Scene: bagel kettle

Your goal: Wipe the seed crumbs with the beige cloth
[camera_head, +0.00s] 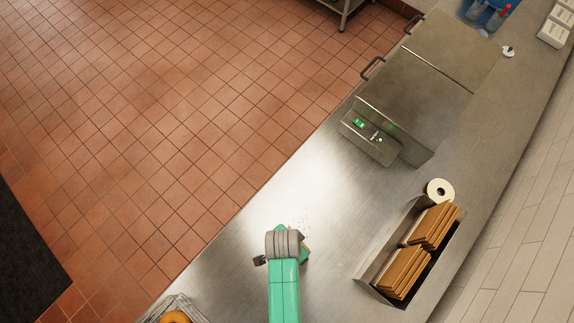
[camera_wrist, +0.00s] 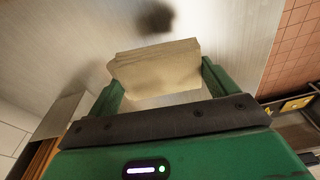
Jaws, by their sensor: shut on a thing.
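The seed crumbs (camera_head: 299,221) are a faint scatter of pale specks on the steel counter, just beyond my arm's end in the head view. My gripper (camera_wrist: 160,77) has green fingers and is shut on the beige cloth (camera_wrist: 155,66). The cloth is a thick folded pad sticking out past the fingertips. In the head view my wrist hides the cloth and most of the gripper. I cannot see crumbs in the wrist view, and cannot tell whether the cloth touches the counter.
A steel bin of brown boards (camera_head: 403,271) stands right of my arm, with a white roll (camera_head: 440,190) behind it. A metal box with a green display (camera_head: 372,138) stands further back. A basket with a bagel (camera_head: 174,318) is at lower left. Counter around the crumbs is clear.

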